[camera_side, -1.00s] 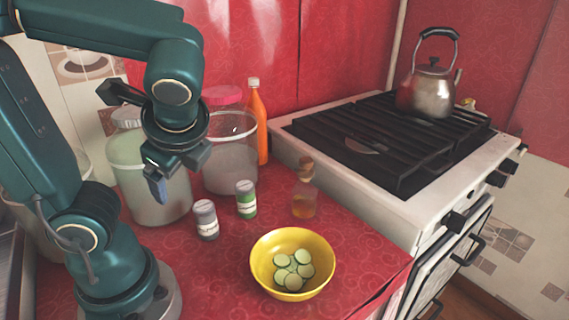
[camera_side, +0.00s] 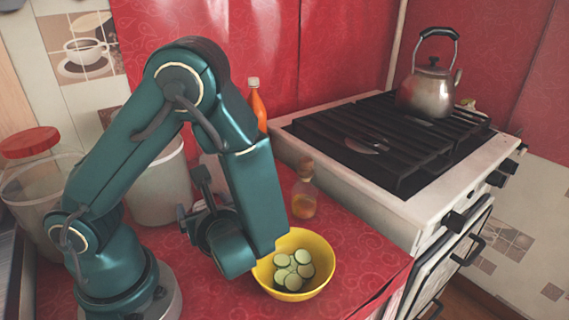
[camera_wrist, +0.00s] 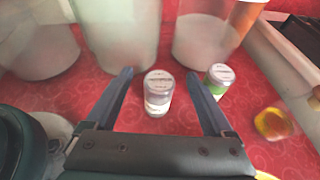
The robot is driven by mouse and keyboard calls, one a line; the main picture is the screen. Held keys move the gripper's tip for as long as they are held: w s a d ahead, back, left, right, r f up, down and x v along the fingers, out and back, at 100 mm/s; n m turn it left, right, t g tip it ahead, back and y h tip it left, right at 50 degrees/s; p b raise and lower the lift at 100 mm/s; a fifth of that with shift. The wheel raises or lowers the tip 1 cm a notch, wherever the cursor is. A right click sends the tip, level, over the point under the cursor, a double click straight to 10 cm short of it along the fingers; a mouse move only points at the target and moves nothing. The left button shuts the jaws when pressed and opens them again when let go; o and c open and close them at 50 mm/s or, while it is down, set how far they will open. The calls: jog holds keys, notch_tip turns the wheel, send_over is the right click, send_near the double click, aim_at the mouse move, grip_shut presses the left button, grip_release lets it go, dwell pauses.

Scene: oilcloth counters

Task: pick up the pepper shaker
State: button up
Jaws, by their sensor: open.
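A small shaker with a grey lid and a white label (camera_wrist: 158,94) stands upright on the red oilcloth; I take it for the pepper shaker, though its label is too small to read. My gripper (camera_wrist: 159,73) is open, with one finger to each side of this shaker in the wrist view and nothing held. A second, green shaker with a pale lid (camera_wrist: 218,80) stands just right of the right finger. In the side view my arm hides both shakers, and my gripper (camera_side: 200,205) is low over the counter, partly covered by my wrist.
A yellow bowl of cucumber slices (camera_side: 322,272) is close by my wrist. A small corked bottle (camera_side: 304,192) stands near the stove (camera_side: 410,195). Large jars stand behind the shakers, with an orange bottle (camera_side: 257,104). The counter's front (camera_side: 215,295) is clear.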

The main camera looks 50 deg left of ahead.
notch_tip(320, 180, down, 5)
jog(key=shift+r, duration=0.2)
jog(key=shift+x, duration=2.6)
grip_shut()
